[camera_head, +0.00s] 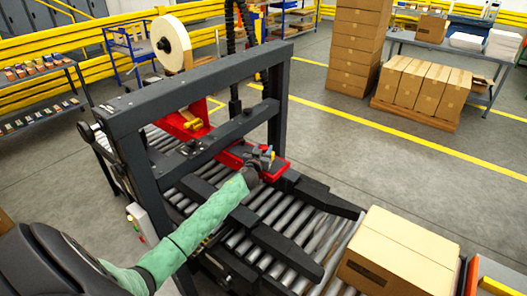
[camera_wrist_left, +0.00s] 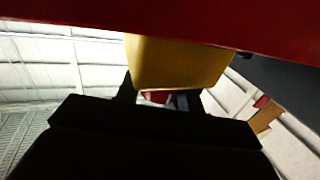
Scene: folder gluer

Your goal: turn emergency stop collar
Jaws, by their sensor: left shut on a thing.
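My left gripper (camera_head: 265,156), at the end of the green-sleeved arm, is at the red crosspiece (camera_head: 238,157) of the machine. In the left wrist view, its dark fingers (camera_wrist_left: 158,98) reach up to the underside of a yellow housing (camera_wrist_left: 175,62). A small red part, taken as the emergency stop collar (camera_wrist_left: 155,97), shows between the fingers, and the gripper is shut on it. The collar is mostly hidden by the fingers and housing, and its turn angle cannot be seen. A red surface (camera_wrist_left: 120,12) spans the top of that view. My right gripper is not in view.
The dark machine frame (camera_head: 118,115) stands over the roller conveyor (camera_head: 270,205), around the arm's end. A tape roll (camera_head: 172,42) sits on top. A closed carton (camera_head: 398,262) stands at the front right. Open floor (camera_head: 350,150) lies beyond the machine on the right.

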